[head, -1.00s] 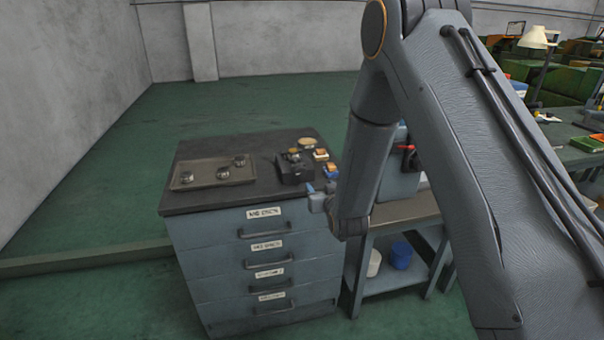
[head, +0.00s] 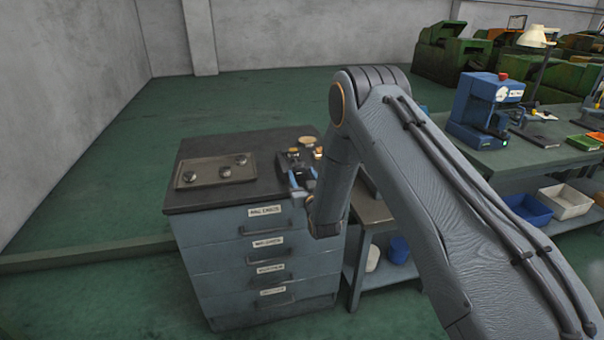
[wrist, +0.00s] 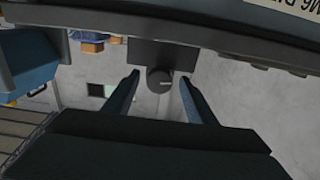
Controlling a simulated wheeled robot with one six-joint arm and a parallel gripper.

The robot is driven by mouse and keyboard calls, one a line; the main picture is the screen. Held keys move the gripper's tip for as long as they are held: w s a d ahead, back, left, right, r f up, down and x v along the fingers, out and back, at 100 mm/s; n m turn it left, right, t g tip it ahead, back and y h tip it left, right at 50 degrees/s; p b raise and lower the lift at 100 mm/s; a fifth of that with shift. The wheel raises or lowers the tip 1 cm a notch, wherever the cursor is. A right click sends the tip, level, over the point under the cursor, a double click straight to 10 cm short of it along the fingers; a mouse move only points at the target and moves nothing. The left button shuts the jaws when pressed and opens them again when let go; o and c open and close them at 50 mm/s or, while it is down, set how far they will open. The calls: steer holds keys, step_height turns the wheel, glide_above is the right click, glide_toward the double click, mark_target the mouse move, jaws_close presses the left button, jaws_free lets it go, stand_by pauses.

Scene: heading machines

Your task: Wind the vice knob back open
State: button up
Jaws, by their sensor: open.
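The vice is a small dark block (head: 284,160) on the right part of the cabinet top, partly hidden by my gripper in the head view. In the wrist view its dark body (wrist: 148,53) is at upper centre, with the dark round knob (wrist: 159,81) sticking out of it. My gripper (head: 301,180) is at the vice's near side. In the wrist view my gripper (wrist: 160,88) is open, with one finger on each side of the knob. A gap shows between the knob and each finger; I see no contact.
A tray (head: 205,181) with several small round parts lies on the left of the cabinet top (head: 245,143). A brass disc (head: 307,141) and an orange-topped block (head: 318,153) are close to the vice. A bench (head: 545,158) with a blue machine (head: 480,105) stands at right.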

steer(key=shift+w+a, duration=0.1)
steer(key=shift+w, duration=0.15)
steer(key=c, duration=1)
steer(key=shift+c, duration=0.2)
